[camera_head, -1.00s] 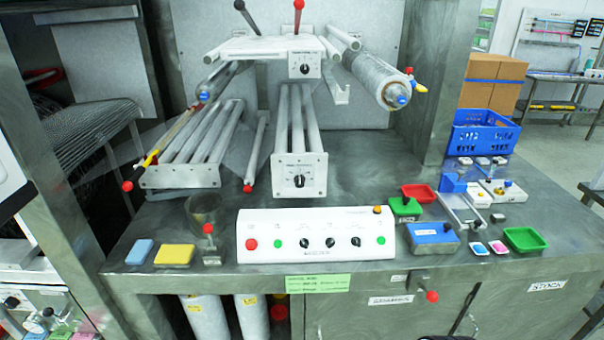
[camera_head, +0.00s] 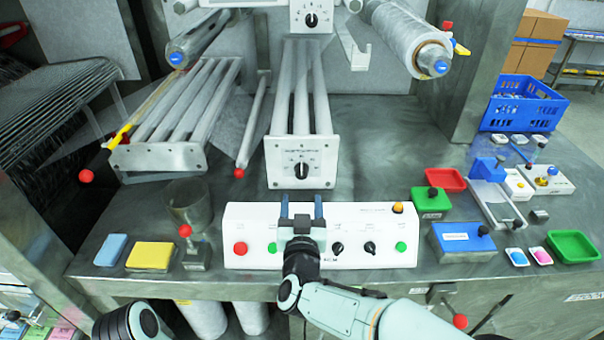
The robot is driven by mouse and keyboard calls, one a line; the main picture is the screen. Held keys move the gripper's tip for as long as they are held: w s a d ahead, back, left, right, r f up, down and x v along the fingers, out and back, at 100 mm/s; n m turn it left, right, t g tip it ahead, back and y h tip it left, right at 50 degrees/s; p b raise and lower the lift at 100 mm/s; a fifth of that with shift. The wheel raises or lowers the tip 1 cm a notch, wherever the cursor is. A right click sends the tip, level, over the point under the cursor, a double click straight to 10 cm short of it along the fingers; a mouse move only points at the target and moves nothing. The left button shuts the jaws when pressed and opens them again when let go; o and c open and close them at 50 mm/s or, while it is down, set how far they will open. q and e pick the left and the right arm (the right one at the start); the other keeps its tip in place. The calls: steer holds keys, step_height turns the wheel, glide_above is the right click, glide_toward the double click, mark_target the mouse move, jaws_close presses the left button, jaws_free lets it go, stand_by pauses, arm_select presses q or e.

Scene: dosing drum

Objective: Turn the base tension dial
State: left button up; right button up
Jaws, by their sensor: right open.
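The base tension dial (camera_head: 302,171) is a black knob with a pale pointer line. It sits on the white front plate (camera_head: 280,153) of the lower roller unit, at the middle of the bench. My right gripper (camera_head: 301,205) is open and empty, its two fingers apart and pointing toward that plate. It shows just below the dial in the picture, in front of the white control panel, and is not around the dial. It hides part of the panel. My left gripper is out of view.
A second dial (camera_head: 311,19) sits on the upper plate. The control panel (camera_head: 375,220) with buttons and knobs stands at the bench front. A red-knobbed lever (camera_head: 186,232) and a yellow block (camera_head: 150,256) are at left. Trays and a blue box (camera_head: 461,242) are at right.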

mark_target(302, 174)
steer(key=w+p, duration=0.1)
steer(key=w, duration=0.9)
steer(key=shift+w+f, duration=0.1)
steer(key=c, duration=1)
